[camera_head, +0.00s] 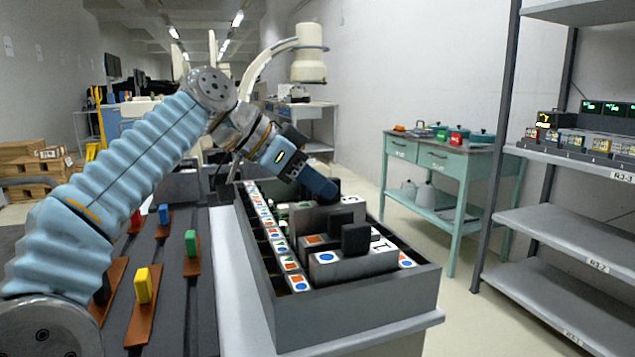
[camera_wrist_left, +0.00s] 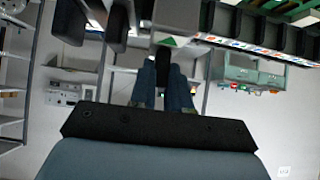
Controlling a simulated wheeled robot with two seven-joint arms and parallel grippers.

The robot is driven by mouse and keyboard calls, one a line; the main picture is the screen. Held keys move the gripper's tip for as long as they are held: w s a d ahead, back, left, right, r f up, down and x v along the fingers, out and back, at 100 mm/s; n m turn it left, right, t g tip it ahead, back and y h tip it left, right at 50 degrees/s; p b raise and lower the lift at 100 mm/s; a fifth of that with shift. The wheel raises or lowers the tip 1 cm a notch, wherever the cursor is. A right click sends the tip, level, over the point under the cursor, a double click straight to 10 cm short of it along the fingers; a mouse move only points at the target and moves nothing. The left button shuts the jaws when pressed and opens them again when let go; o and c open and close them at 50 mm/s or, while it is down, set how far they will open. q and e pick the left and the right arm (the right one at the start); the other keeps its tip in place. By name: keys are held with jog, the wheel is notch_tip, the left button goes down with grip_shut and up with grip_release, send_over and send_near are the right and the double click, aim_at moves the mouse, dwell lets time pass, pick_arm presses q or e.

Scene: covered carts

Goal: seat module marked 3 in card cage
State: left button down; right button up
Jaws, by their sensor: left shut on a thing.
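The card cage (camera_head: 420,290) is a grey open box on a cart, with a strip of coloured marks along its left side. Modules with black handles stand in it; the front module (camera_head: 328,273) has a blue circle on its top edge. My left gripper (camera_head: 322,188) is over the far part of the cage, tilted down. In the left wrist view my gripper (camera_wrist_left: 165,96) is shut on a dark handle (camera_wrist_left: 163,58) of a module with a green triangle (camera_wrist_left: 175,41). No 3 is readable. I cannot tell whether the held module is seated. My right gripper is out of view.
Left of the cage, yellow (camera_head: 143,285), green (camera_head: 191,243), blue and red blocks stand on brown strips on a dark surface. A teal table (camera_head: 455,162) stands behind right, and a grey shelf rack (camera_head: 560,215) at the right. Floor between cage and rack is clear.

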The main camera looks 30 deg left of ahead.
aim_at(316, 202)
pick_arm(q)
jog(key=shift+f+b, duration=1.4)
jog(key=shift+f, duration=0.25)
jog(key=c, duration=1)
grip_release()
jog(key=p+v, duration=0.4)
jog(key=v, duration=0.9)
jog(key=shift+s+a+r, duration=0.15)
jog(key=shift+a+r, duration=0.1)
